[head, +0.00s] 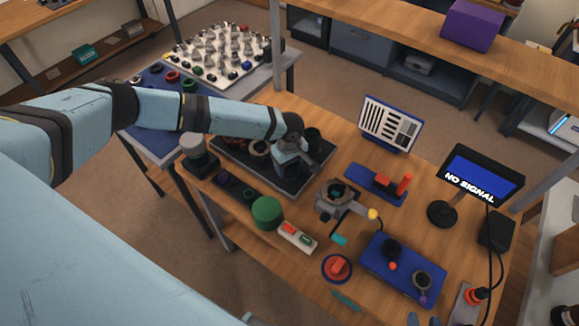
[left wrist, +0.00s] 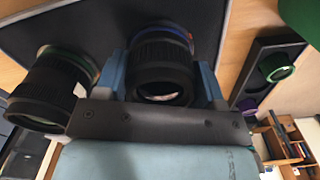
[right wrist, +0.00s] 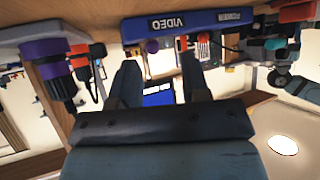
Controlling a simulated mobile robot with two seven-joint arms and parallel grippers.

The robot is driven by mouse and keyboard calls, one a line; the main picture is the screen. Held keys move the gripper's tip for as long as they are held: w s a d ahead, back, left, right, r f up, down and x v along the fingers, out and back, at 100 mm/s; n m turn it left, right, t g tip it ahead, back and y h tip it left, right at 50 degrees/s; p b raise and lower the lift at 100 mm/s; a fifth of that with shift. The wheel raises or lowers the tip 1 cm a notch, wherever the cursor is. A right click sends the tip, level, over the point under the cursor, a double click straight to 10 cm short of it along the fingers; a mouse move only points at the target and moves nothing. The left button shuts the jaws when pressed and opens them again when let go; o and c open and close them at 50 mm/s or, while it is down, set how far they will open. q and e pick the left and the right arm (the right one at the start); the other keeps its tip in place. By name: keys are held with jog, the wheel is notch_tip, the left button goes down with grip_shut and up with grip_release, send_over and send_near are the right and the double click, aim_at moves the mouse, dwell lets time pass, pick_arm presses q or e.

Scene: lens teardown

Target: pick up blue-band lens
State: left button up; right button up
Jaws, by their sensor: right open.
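The blue-band lens (left wrist: 160,72) is a black ribbed barrel with a blue ring at its far end. In the left wrist view it stands between the two fingers of my left gripper (left wrist: 165,82), one finger close on each side. Whether the fingers press on it is not clear. In the head view my left gripper (head: 290,163) is low over the dark tray (head: 300,190) and largely hides that lens. A green-banded lens (left wrist: 52,88) stands to the left in the left wrist view. My right gripper (right wrist: 160,85) is open, with nothing between its fingers.
Other lenses (head: 259,147) stand on the tray near my left gripper. A green cylinder (head: 267,211) and a grey clamp fixture (head: 335,200) stand in front. A blue box (right wrist: 180,24) marked VIDEO is near my right gripper. A monitor (head: 482,175) stands at the right.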

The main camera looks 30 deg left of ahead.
pick_arm(q)
jog(key=shift+c, duration=0.8)
pick_arm(e)
jog(key=shift+a+f, duration=0.1)
pick_arm(q)
jog(key=shift+r, duration=0.1)
